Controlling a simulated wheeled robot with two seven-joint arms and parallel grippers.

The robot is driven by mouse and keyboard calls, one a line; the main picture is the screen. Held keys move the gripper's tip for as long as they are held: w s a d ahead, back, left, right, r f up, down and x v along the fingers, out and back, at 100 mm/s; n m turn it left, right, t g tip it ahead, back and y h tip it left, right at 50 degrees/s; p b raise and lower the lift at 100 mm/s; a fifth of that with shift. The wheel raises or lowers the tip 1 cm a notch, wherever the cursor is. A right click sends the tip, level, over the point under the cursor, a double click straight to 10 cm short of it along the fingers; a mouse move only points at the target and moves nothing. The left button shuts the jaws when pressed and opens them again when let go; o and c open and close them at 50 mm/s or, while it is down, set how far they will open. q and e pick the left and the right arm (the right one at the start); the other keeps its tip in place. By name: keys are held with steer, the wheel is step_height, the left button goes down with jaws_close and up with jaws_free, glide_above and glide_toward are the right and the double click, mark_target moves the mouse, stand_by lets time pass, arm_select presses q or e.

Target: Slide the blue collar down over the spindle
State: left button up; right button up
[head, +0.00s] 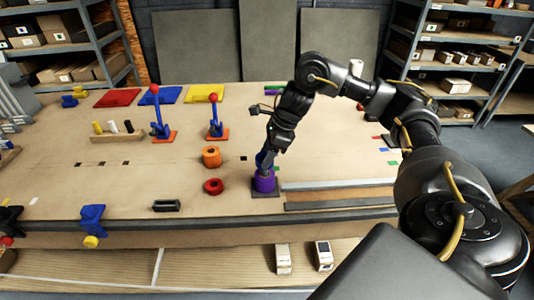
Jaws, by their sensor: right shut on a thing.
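My right gripper (266,168) reaches down from above and is shut on the blue collar (260,158), most of which the fingers hide. The blue collar is just above a purple collar (264,183), which sits low on a dark square base (265,193). The spindle itself is hidden by the gripper and the collars. I cannot tell whether the blue collar is around the spindle or touching the purple one. My left gripper is not in view.
An orange collar (211,157) and a red ring (213,187) lie left of the base. Two blue levers with red knobs (158,118) stand behind. A dark green block (166,205) is near the front edge.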

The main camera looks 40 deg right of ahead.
steer(key=shift+f+b, duration=1.6)
steer(key=shift+f, duration=0.5)
steer(key=o, duration=1.3)
steer(key=shift+r, duration=0.1)
steer(key=p+v, duration=0.3)
steer(key=v, duration=0.7)
steer(key=shift+s+d+r, duration=0.1)
steer(key=shift+d+r, duration=0.05)
steer(key=shift+r, duration=0.2)
